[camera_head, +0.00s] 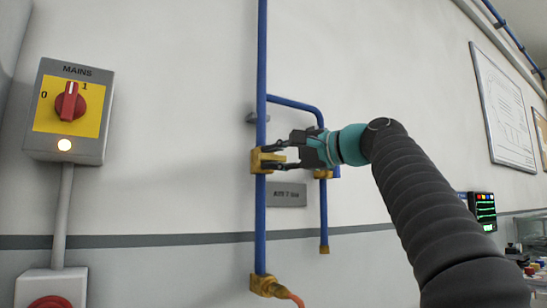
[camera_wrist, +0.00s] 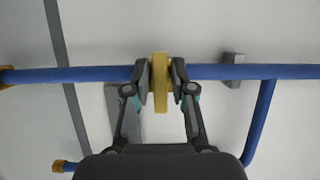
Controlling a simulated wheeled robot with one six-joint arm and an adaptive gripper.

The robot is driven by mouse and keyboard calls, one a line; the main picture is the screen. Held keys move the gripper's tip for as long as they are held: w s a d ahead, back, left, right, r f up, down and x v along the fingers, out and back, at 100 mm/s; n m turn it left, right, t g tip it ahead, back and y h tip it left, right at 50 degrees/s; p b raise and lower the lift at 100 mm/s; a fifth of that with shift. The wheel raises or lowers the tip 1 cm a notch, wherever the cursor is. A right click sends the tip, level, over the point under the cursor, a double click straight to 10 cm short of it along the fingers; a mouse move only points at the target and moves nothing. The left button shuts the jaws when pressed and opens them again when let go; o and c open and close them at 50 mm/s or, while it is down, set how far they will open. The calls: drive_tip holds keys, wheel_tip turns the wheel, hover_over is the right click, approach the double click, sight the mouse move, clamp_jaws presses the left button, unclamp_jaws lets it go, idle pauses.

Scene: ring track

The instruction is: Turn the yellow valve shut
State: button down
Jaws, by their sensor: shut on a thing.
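The yellow valve (camera_head: 258,160) sits on the vertical blue pipe on the wall. My gripper (camera_head: 277,154) reaches it from the right, with its fingers at the valve. In the wrist view, my gripper (camera_wrist: 160,82) is shut on the valve's yellow handle (camera_wrist: 160,90), one finger on each side. There the handle appears as a narrow bar lying across the blue pipe (camera_wrist: 95,75). The fingers hide part of the valve in the head view.
A blue side branch (camera_head: 324,215) runs down right of the main pipe. A brass fitting (camera_head: 263,284) with an orange hose is below. A grey label plate (camera_head: 286,195) is behind. A MAINS switch box (camera_head: 68,112) is at left. Wall between box and pipe is clear.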

drive_tip(key=c, duration=1.1)
unclamp_jaws()
drive_tip(key=shift+c, duration=0.2)
drive_tip(key=v, duration=1.2)
